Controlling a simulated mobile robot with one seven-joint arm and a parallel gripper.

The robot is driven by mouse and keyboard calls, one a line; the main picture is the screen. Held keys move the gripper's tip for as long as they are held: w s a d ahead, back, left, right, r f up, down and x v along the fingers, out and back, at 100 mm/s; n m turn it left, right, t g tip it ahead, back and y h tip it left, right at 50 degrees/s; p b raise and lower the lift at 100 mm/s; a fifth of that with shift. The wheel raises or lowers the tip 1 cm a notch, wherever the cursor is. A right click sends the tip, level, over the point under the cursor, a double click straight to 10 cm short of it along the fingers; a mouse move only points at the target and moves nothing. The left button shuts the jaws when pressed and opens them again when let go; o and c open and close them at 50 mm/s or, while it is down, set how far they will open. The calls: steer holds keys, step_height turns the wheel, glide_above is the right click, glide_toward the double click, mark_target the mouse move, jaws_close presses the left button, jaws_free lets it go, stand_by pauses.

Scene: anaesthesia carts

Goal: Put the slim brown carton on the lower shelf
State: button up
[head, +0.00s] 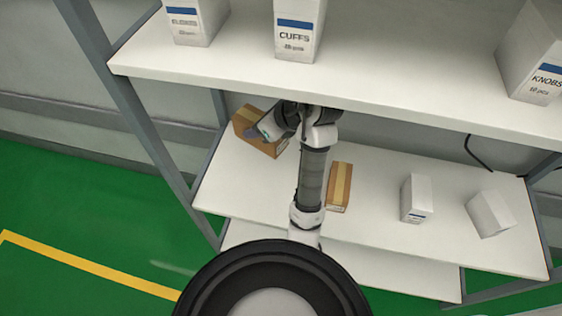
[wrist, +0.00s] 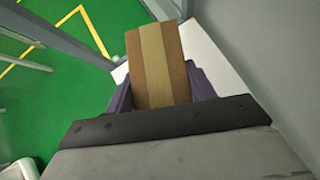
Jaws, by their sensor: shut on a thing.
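My gripper (head: 272,128) is shut on a brown carton (head: 246,122) at the left end of the middle shelf (head: 385,180), under the top shelf. In the wrist view the carton (wrist: 160,62), with a lighter tape stripe, sits between the two dark fingers of my gripper (wrist: 160,88). I cannot tell whether its underside touches the shelf. A second brown carton (head: 340,186), narrow and with a similar stripe, stands on the middle shelf to the right of my arm. A lower shelf (head: 375,268) shows in part beneath.
Two white boxes (head: 416,198) (head: 489,213) stand on the right of the middle shelf. The top shelf (head: 390,95) overhangs my gripper and carries white boxes, among them CUFFS (head: 298,30) and KNOBS (head: 535,55). A grey post (head: 140,120) stands at the left.

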step_height(320, 180, down, 19)
steer(key=shift+r+p, duration=0.1)
steer(key=shift+p, duration=0.8)
steer(key=o, duration=1.1)
steer(key=shift+c, duration=0.2)
steer(key=b+v, duration=0.1)
steer(key=v, duration=1.1)
steer(key=shift+b, duration=0.35)
